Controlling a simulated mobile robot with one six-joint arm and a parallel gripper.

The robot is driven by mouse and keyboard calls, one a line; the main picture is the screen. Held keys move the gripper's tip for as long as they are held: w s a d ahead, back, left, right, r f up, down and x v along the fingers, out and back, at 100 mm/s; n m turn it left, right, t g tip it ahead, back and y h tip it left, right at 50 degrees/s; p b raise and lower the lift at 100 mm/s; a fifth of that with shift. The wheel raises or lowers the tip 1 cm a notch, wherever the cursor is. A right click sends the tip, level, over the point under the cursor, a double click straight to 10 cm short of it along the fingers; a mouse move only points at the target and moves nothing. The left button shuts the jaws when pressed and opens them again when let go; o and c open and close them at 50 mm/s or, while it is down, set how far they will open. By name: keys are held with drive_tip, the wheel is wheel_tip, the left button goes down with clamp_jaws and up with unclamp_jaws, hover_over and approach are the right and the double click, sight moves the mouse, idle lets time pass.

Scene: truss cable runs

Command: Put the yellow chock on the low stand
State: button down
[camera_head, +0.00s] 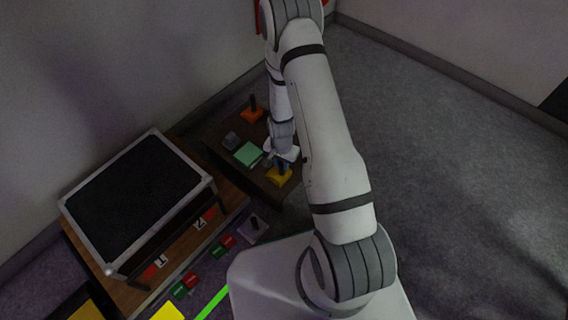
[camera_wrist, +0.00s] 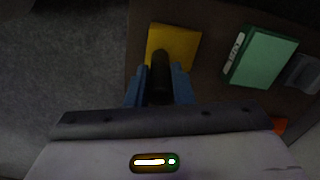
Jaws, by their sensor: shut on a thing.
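The yellow chock (camera_head: 279,177) has a flat yellow base and a black upright post. My gripper (camera_head: 283,163) is above it, with its blue fingers shut on the post. In the wrist view the gripper (camera_wrist: 160,88) has a finger on each side of the post, and the yellow base (camera_wrist: 173,42) shows beyond it. The chock is at the near right part of a dark brown low surface (camera_head: 216,129), which may be the low stand. I cannot tell whether the base touches that surface. Part of the post is hidden by the fingers.
A green box (camera_head: 248,154), a grey piece (camera_head: 231,140) and an orange chock (camera_head: 252,113) are on the dark surface. A black-topped case (camera_head: 135,195) stands on a wooden bench with number labels at left. A grey chock (camera_head: 254,226) is nearer. Floor at right is clear.

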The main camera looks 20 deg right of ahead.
drive_tip(key=shift+f, duration=0.1)
drive_tip(key=c, duration=1.3)
unclamp_jaws()
drive_tip(key=shift+o, duration=0.2)
